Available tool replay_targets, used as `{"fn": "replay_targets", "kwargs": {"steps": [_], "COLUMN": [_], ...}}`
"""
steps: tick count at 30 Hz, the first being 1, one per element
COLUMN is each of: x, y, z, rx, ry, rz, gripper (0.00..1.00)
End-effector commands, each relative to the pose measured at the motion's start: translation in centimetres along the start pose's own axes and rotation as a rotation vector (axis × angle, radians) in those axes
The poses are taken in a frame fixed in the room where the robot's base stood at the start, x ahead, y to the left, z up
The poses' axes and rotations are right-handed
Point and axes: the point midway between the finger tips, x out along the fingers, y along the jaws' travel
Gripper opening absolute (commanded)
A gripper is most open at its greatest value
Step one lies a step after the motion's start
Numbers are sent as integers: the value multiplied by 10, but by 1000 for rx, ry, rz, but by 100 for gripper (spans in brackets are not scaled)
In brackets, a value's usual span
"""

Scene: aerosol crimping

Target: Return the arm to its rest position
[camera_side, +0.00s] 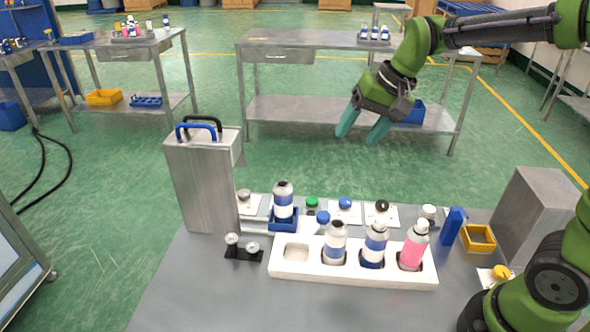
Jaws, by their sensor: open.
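My gripper (362,128) is at the end of my green arm, raised in the air above the far side of the work table (190,290). Its two teal fingers point down and are spread apart, with nothing between them. It is apart from all the objects on the table. A white tray (352,276) on the table holds a white-and-blue can (335,245), a second blue-banded can (375,246) and a pink can (413,247); its leftmost slot is empty. Another blue-banded can (283,202) stands in a blue holder (283,225) beside the crimping machine (205,185).
A grey metal box (540,215) stands at the table's right, near a yellow bin (478,238) and a blue block (453,226). Small caps on white cards line the back of the table, including a green one (312,204). A second bench (300,42) stands behind. The air around my gripper looks clear.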

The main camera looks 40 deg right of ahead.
Motion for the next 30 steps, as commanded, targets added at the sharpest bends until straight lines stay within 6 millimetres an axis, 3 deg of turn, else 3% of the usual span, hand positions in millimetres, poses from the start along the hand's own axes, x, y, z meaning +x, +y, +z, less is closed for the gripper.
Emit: {"fn": "replay_targets", "kwargs": {"steps": [1,6,12,18,30], "x": [-10,-25,-34,-51,-52], "y": [10,41,66,64,64], "z": [21,79,123,128,127], "rx": [-49,-186,-238,-251,-249], "ry": [23,97,168,232,234], "rz": [-11,-31,-58,-92,-94], "gripper": [61,61,61,61,61]}}
